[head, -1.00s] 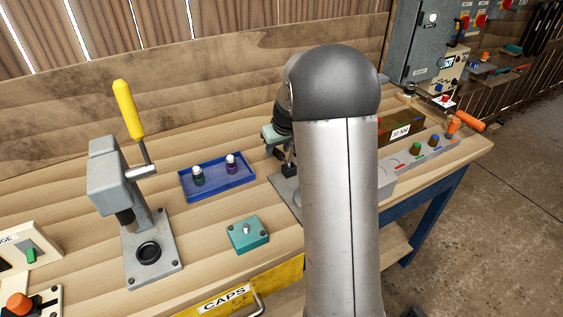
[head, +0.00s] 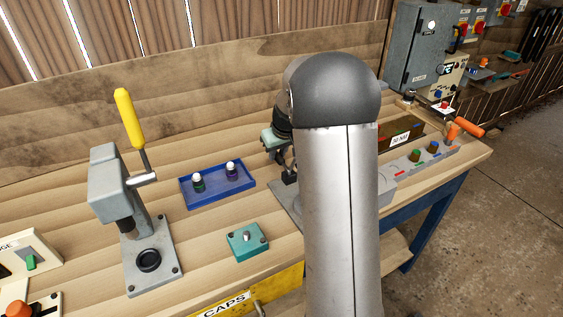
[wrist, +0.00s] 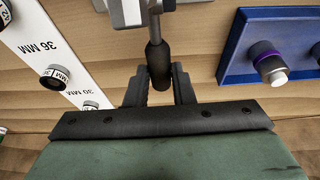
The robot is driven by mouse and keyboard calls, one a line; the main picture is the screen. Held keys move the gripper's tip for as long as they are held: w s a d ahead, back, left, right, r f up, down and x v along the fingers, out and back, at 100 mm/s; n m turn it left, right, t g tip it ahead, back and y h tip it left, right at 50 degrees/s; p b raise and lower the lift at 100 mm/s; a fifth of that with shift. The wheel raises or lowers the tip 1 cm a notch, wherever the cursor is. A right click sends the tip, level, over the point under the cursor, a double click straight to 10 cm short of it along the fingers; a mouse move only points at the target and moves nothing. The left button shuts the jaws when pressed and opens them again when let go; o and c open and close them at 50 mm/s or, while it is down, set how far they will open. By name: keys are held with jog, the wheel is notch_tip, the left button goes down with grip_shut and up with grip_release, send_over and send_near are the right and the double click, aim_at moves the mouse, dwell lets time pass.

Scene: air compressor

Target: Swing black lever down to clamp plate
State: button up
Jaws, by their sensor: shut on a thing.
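The black lever (wrist: 157,52) shows in the wrist view, its rounded grip hanging from a grey metal fixture (wrist: 140,12) at the top. My gripper (wrist: 158,78) is shut on the lever's grip, with one dark finger on each side. In the head view my arm covers most of the clamp. Only part of its grey base (head: 284,196) shows to the left of my arm. The lever and the plate cannot be made out there.
A blue tray (head: 188,203) with two small capped parts lies left of my arm. A teal block (head: 235,246) sits in front of it. A grey press (head: 110,190) with a yellow handle stands further left. A white strip marked in MM (wrist: 40,35) shows in the wrist view.

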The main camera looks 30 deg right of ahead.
jog(key=shift+r, duration=0.45)
jog(key=shift+s+r+p, duration=0.1)
jog(key=shift+r+p, duration=0.3)
jog(key=shift+r, duration=0.55)
jog(key=shift+p+v, duration=0.3)
jog(key=shift+v, duration=0.5)
jog(key=shift+s, duration=0.2)
